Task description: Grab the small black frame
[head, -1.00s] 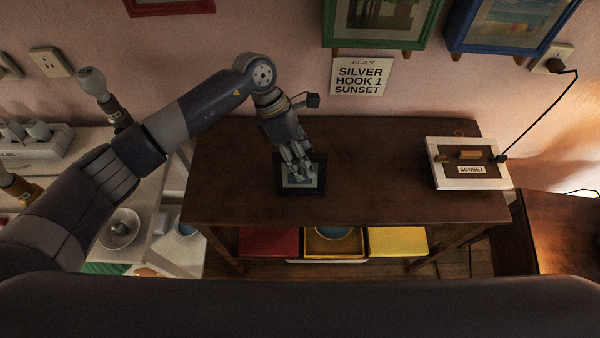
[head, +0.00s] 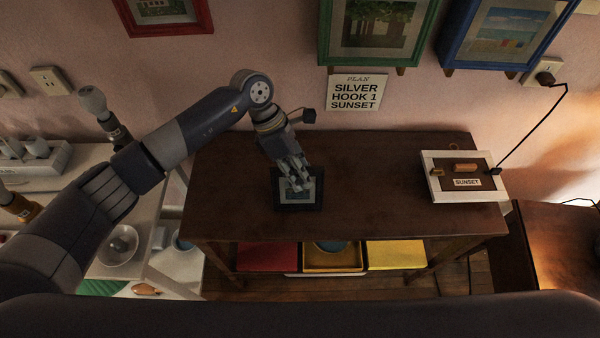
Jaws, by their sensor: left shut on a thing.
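The small black frame (head: 316,196) holds a dark picture with a pale border. It is at the left part of the dark wooden table (head: 390,190) in the head view. My left gripper (head: 297,184) comes down from above and behind it, shut on the frame. The fingers hide part of the picture, and the exact contact is hard to see. I cannot tell whether the frame still rests on the table. My right gripper is not in view.
A white-edged box labelled SUNSET (head: 428,189) with a cord stands at the table's right. A plan sign (head: 357,92) and framed pictures hang behind. A white shelf unit (head: 160,190) with bulbs and a bowl is at left. The table's middle is clear.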

